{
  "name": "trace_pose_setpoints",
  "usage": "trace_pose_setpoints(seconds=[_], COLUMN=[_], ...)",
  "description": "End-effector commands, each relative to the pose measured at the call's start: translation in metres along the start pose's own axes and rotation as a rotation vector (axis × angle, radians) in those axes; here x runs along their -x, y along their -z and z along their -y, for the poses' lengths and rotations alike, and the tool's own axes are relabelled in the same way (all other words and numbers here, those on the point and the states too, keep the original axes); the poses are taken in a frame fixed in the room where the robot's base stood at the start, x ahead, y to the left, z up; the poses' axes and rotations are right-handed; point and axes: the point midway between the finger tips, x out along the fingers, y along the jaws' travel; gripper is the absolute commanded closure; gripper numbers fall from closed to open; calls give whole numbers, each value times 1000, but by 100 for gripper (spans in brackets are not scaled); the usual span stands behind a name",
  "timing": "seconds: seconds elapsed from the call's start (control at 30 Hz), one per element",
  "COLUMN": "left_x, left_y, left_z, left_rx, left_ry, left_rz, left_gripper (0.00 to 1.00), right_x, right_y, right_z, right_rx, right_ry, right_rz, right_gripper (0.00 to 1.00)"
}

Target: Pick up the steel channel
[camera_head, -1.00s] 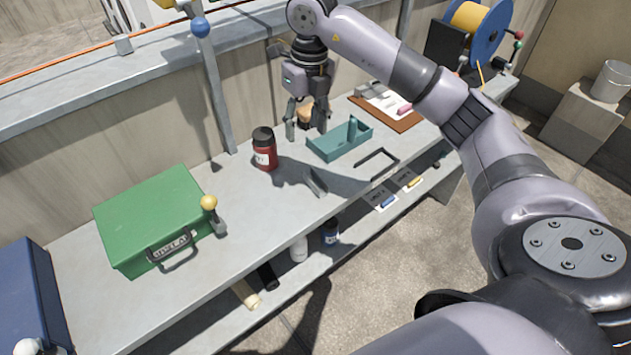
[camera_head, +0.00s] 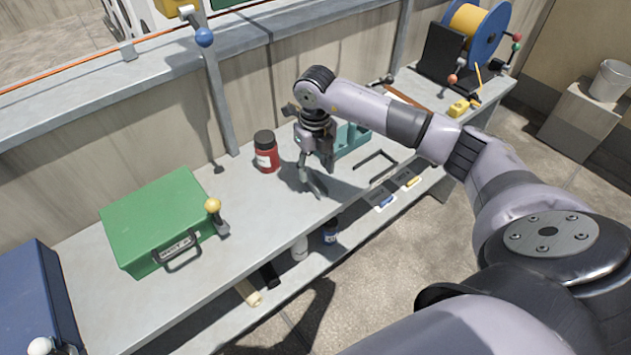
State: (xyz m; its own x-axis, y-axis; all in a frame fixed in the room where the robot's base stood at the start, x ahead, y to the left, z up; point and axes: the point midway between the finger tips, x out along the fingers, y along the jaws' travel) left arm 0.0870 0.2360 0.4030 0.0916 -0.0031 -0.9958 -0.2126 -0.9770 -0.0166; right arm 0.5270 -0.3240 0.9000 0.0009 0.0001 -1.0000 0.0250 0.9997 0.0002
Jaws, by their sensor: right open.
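The steel channel (camera_head: 317,188) appears to be the short grey piece lying on the grey workbench (camera_head: 262,210), near its front edge. My right gripper (camera_head: 313,174) points down at it. Its two fingers are apart, close above the channel's far end, and partly cover it. I cannot tell whether they touch it. The channel lies on the bench and is not lifted. My left gripper is not in view.
A red jar with a black lid (camera_head: 266,156) stands just left of the gripper. A teal tray (camera_head: 352,139) is behind it, partly hidden by my arm. A black frame-like handle (camera_head: 375,163) lies to the right. A green case (camera_head: 158,222) stands at the left.

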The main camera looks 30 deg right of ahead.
Motion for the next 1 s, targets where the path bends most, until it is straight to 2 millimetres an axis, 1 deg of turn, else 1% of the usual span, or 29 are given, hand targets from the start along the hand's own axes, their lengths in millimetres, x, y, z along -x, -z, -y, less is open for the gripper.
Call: trace_pose_setpoints(seconds=[0.03, 0.1, 0.23, 0.33, 0.53, 1.0], left_x=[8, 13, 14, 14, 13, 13], left_y=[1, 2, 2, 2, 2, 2], left_z=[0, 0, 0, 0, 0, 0], left_rx=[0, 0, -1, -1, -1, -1], left_ry=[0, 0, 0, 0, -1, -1], left_rz=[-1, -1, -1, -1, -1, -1], left_gripper=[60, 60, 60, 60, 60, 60], right_x=[-6, -17, -34, -39, -39, -39], right_y=[2, 3, 2, 1, 1, 1], right_z=[0, 0, 0, 0, 0, 0], right_rx=[0, -1, 0, 0, 0, 0], right_ry=[1, 0, -1, 0, 1, 1], right_rz=[-6, -7, -3, -1, -1, -1], right_gripper=[53, 53, 53, 53, 54, 85])
